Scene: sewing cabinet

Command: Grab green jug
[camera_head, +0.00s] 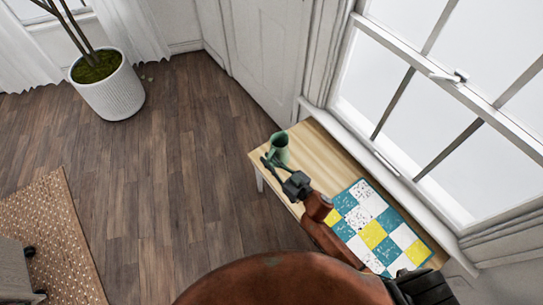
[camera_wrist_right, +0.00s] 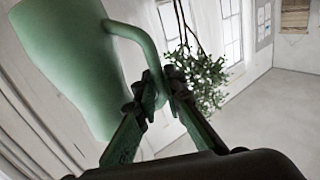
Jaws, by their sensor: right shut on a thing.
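The green jug (camera_head: 279,148) is at the far left end of the wooden table in the head view. It fills the upper left of the right wrist view (camera_wrist_right: 72,58), with its curved handle (camera_wrist_right: 137,36) on its right side. My right gripper (camera_head: 274,164) reaches to the jug from the near side. In the wrist view its fingers (camera_wrist_right: 158,92) are shut on the lower part of the handle. I cannot tell whether the jug's base touches the table. My left gripper is not in view.
The wooden table (camera_head: 312,148) stands under a large window (camera_head: 437,85). A checkered cloth (camera_head: 372,234) in teal, white and yellow covers its near part. A white potted plant (camera_head: 108,93) stands on the floor at the upper left, and a woven rug (camera_head: 62,235) lies at lower left. The floor between is clear.

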